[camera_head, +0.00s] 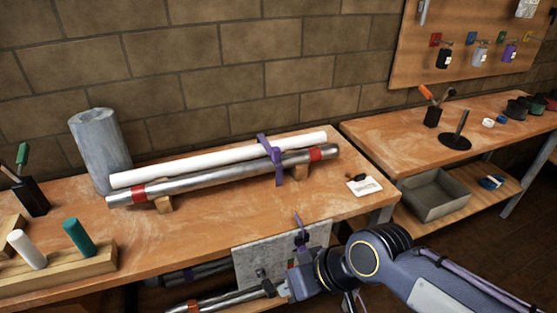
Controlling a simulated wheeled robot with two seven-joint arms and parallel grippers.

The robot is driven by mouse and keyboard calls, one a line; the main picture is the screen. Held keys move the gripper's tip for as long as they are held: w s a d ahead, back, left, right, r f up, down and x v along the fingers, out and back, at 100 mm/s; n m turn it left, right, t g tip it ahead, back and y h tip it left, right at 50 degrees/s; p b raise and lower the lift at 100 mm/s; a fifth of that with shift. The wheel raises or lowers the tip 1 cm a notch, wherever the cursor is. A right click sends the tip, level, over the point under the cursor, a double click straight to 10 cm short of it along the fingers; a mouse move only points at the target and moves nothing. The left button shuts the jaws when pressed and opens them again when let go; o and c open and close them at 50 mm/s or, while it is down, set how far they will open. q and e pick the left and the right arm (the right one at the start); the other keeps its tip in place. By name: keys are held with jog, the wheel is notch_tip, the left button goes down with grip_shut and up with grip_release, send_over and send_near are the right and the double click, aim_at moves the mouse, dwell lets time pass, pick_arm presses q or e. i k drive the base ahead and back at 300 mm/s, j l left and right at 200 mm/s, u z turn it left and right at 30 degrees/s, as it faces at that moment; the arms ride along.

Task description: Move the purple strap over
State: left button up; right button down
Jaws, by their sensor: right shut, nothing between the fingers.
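The purple strap (271,151) lies across a white tube (220,160) and a silver pole (225,177) on the workbench, right of their middle. Its front end hangs down over the pole's near side. Whether it passes under them is hidden. The pole has a red band near each end and rests on wooden blocks (163,204). My right gripper (298,220) is in front of the bench's front edge, nearer than the strap and clear of it. It points up, shut and empty. My left gripper is out of view.
A grey cylinder (101,150) stands at the back left. A wooden rack (60,272) with white and teal pegs is at the front left. A white card (364,185) lies right of the pole. A grey panel (250,246) hangs at the front edge. A second bench (400,150) stands right.

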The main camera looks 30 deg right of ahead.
aim_at(301, 249)
jog(key=i+l+z, duration=0.1)
jog(key=z, duration=1.35)
